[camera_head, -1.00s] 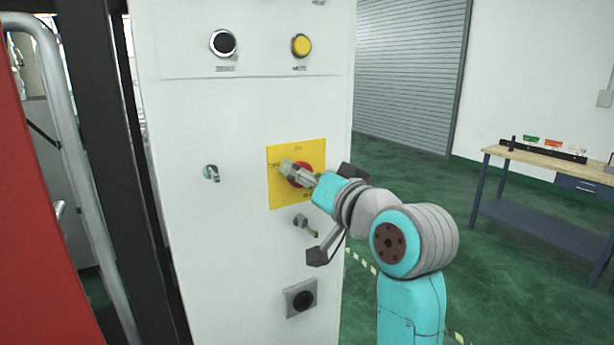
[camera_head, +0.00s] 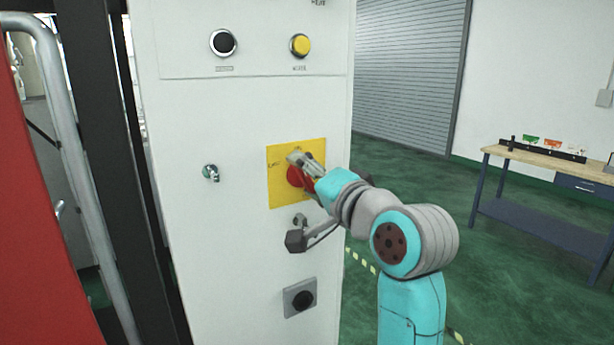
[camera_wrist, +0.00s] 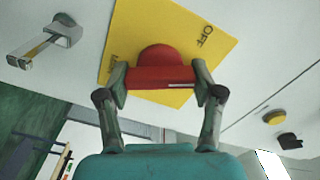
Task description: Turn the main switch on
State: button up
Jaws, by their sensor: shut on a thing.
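The main switch is a red rotary knob (camera_head: 297,177) on a yellow plate (camera_head: 283,190) on the white cabinet front. In the wrist view the red knob (camera_wrist: 160,70) lies between the two fingers, with its handle bar across them. The yellow plate (camera_wrist: 140,25) behind it shows the word OFF near its upper right and looks tilted in that view. My gripper (camera_head: 301,163) is at the plate; in the wrist view my gripper (camera_wrist: 160,80) is shut on the knob's bar from both sides. The fingers partly hide the knob in the head view.
The cabinet (camera_head: 230,250) also carries a black button (camera_head: 223,42), a yellow button (camera_head: 300,45), a key switch (camera_head: 210,172) and a lower black knob (camera_head: 302,299). A handle (camera_wrist: 45,42) sticks out near my gripper. A workbench (camera_head: 550,157) stands at right on open green floor.

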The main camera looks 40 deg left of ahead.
jog(key=m, duration=0.5)
jog(key=shift+f, duration=0.15)
jog(key=shift+m, duration=0.4)
jog(key=o, duration=1.2)
jog(key=shift+c, duration=0.2)
jog(key=v, duration=1.2)
